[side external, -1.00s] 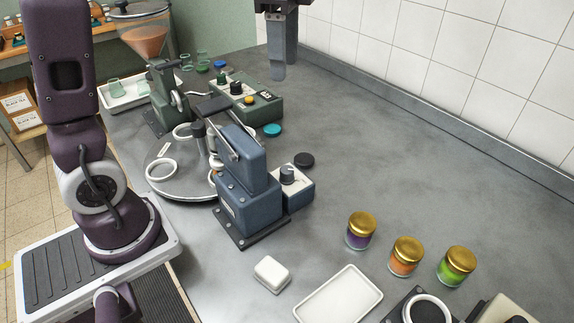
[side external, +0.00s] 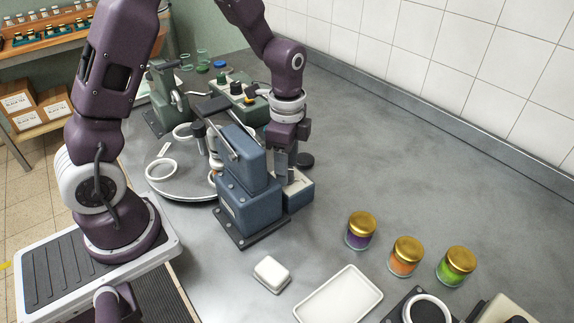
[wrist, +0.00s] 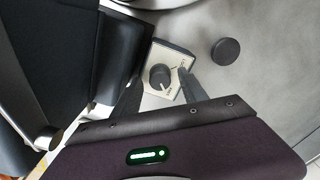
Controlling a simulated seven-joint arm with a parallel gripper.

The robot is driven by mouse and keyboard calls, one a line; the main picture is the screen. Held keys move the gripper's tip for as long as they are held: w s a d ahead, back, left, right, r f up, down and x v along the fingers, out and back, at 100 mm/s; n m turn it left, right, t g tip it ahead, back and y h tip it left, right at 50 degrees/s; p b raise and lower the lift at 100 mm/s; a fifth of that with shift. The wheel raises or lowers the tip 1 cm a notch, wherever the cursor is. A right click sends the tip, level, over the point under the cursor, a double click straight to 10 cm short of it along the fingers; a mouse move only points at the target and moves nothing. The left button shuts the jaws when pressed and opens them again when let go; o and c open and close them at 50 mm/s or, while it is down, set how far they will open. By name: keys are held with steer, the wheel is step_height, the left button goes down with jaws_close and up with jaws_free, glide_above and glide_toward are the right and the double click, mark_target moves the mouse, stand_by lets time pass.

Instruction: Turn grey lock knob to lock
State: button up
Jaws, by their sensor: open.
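The grey lock knob (wrist: 160,77) sits on a pale panel with small lettering too small to read surely. The panel tops the blue-grey control box (side external: 299,194) beside the blue lever press (side external: 245,185). My gripper (side external: 284,178) points down over this box and hides the knob in the side view. In the wrist view, the dark fingers of my gripper (wrist: 159,82) stand apart on either side of the knob, with nothing gripped. I cannot tell whether they touch it or are just above it.
A round black lid (wrist: 226,51) lies beside the box. A turntable (side external: 180,185) with white rings is left of the press. Several gold-lidded jars (side external: 405,257), a white tray (side external: 339,297) and a white block (side external: 272,274) stand in front.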

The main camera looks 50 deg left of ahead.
steer(key=shift+f, duration=0.3)
jaws_close()
steer(key=n, duration=0.8)
steer(key=shift+r+n, duration=0.1)
steer(key=shift+n, duration=0.3)
steer(key=n, duration=0.4)
steer(key=shift+w+n, duration=0.1)
steer(key=shift+n, duration=2.3)
